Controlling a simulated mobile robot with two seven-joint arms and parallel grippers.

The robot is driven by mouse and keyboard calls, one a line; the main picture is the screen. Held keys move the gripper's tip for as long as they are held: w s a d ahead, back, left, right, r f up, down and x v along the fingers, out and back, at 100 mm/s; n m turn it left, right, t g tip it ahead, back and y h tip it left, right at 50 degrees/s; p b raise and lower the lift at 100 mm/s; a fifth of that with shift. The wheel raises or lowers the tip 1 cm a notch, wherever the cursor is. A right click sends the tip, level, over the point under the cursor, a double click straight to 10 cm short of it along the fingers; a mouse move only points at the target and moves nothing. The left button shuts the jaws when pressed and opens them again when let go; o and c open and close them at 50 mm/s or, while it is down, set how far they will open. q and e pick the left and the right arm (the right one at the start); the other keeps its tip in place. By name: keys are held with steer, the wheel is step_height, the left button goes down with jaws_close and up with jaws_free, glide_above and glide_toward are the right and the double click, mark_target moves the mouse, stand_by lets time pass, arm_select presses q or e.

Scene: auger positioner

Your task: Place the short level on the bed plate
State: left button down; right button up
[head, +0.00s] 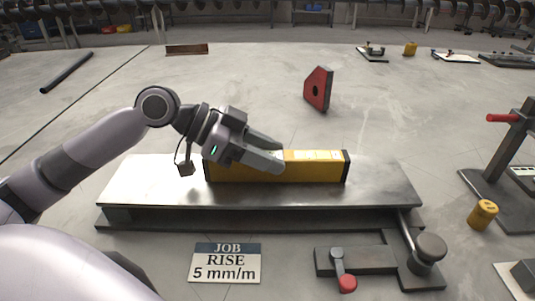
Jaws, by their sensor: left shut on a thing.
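The short level (318,168) is a yellow bar with black end caps, in the middle of the head view. It lies lengthwise along the bed plate (385,188), a grey metal slab on a darker base, and looks to be on or just above its surface; I cannot tell if it touches. My left gripper (279,156) reaches in from the left and is shut on the short level near its middle, its fingers hiding part of the bar's top and front. My right gripper is not in view.
A lever with a red knob (347,283) and a dark round knob (431,248) stand at the plate's front right. A sign (226,262) reads JOB RISE 5 mm/m. A red block (318,88) stands behind the plate. A yellow cylinder (482,214) is at right.

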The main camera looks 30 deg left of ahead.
arm_select(q)
steer(key=c, duration=0.6)
jaws_free()
steer(key=shift+c, duration=0.2)
steer(key=shift+b+v, duration=1.45)
steer(key=shift+v, duration=1.3)
steer(key=shift+s+a, duration=0.2)
steer(key=shift+a, duration=0.1)
steer(key=shift+s+a+r+b, duration=0.3)
steer(key=shift+a+r+b, duration=0.15)
steer(key=shift+b, duration=0.05)
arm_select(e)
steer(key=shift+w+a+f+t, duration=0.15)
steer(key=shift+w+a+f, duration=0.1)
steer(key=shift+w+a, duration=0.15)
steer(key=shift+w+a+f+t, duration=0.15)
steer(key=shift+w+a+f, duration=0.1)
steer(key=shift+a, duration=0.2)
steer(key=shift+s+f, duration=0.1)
